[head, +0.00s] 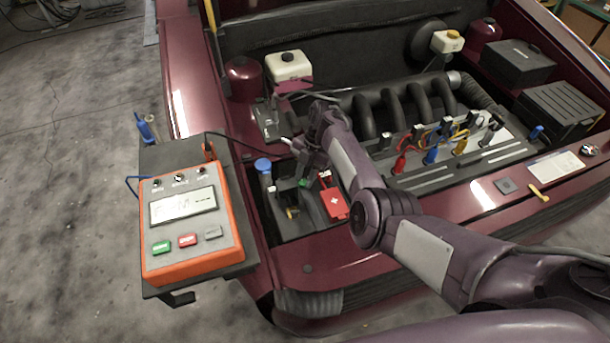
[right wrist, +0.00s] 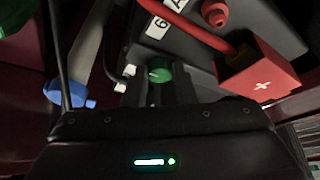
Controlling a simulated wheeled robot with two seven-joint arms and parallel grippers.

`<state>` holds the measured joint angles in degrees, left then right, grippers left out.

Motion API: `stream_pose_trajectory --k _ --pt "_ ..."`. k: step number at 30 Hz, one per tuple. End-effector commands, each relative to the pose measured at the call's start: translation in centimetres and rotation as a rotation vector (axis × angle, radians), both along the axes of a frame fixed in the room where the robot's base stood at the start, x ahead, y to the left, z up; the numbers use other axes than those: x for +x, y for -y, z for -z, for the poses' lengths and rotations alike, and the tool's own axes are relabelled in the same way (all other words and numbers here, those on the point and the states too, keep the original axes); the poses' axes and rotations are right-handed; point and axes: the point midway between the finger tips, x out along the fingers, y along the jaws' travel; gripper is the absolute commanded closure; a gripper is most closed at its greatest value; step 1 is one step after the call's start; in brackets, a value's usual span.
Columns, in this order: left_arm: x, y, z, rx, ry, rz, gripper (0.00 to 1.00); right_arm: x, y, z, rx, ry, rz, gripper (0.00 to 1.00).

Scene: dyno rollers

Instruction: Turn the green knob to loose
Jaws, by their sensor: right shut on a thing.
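The green knob (head: 303,183) is small and sits on the dark battery area at the front left of the engine bay. In the right wrist view the green knob (right wrist: 159,70) shows between my fingertips. My right gripper (head: 303,172) reaches down over it, and in the right wrist view the gripper (right wrist: 158,82) is shut on the knob. The contact points are partly hidden by the dark fingers. I cannot read which way the knob is turned. My left gripper is not in view.
A red cover with a plus sign (head: 334,203) lies just right of the knob, and a blue cap (head: 262,164) is to its left. An orange tester (head: 190,240) stands at the left. Coloured plugs (head: 430,156) line the engine. A grey floor (head: 70,200) lies left.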

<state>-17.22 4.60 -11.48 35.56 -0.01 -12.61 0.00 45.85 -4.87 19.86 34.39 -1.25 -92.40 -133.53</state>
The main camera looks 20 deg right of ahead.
Motion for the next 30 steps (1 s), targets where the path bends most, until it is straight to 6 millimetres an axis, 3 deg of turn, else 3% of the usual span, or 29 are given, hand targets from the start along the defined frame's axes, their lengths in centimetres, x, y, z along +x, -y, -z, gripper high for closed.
stream_pose_trajectory --k 11,30 --pt "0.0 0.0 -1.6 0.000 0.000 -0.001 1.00 -0.1 0.0 -0.4 0.002 0.000 0.100 0.98" --pt "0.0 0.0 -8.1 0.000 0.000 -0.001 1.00 -0.7 0.1 -0.5 0.001 0.000 0.668 0.98"
